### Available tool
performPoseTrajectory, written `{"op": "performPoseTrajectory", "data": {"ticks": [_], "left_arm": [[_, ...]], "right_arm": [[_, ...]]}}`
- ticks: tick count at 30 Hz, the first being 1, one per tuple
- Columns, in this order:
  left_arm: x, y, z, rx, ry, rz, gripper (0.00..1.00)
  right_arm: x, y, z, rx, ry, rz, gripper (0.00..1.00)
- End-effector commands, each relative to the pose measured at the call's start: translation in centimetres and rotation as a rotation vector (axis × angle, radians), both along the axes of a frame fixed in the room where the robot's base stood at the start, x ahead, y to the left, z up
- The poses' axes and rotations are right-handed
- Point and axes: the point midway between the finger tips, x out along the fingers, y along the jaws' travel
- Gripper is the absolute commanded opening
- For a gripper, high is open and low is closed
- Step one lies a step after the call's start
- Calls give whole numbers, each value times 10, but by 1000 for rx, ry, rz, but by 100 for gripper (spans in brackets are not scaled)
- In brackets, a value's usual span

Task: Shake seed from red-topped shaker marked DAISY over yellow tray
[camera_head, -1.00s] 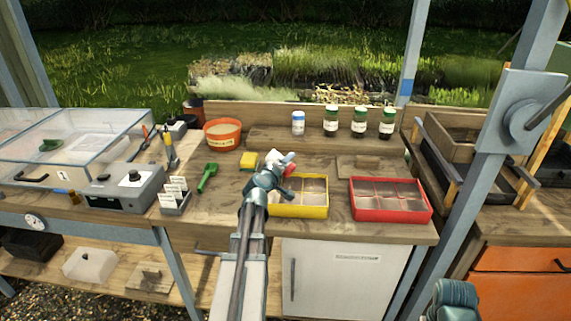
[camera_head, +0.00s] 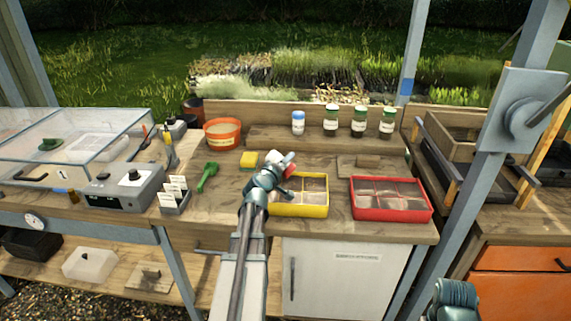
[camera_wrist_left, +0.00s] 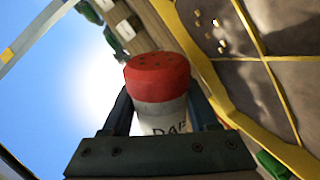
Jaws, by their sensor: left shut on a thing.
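My left gripper (camera_head: 281,166) is shut on the red-topped shaker (camera_wrist_left: 158,75). In the left wrist view its red perforated cap sits above a white body, and part of its label, reading "DA", shows between the fingers. In the head view the shaker is small and partly hidden by my gripper, held at the tray's back left. The yellow tray (camera_head: 300,214) stands on the bench with soil-filled compartments. Its yellow rim (camera_wrist_left: 238,118) also crosses the left wrist view, where several pale seeds (camera_wrist_left: 220,42) lie on the soil.
A red tray (camera_head: 392,218) stands right of the yellow one. A yellow sponge (camera_head: 249,159), green scoop (camera_head: 207,177) and orange tub (camera_head: 222,134) are to the left. A blue-topped shaker (camera_head: 298,124) and green-topped jars (camera_head: 359,122) line the back.

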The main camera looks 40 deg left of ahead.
Motion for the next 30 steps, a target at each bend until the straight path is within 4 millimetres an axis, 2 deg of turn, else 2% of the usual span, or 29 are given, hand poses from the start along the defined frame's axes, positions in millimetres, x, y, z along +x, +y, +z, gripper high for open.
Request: {"op": "performPoseTrajectory", "data": {"ticks": [8, 16, 25, 30], "left_arm": [[0, 0, 5, 0, 0, 0, 4], [0, 0, 34, 0, 0, 0, 4], [0, 0, 31, 0, 0, 0, 4], [-4, 7, 31, 0, 0, 1, 4]], "right_arm": [[0, 0, 5, 0, 0, 0, 50], [0, 0, 34, 0, 0, 0, 50], [0, 0, 31, 0, 0, 0, 50], [0, 0, 31, 0, 0, 0, 50]]}}
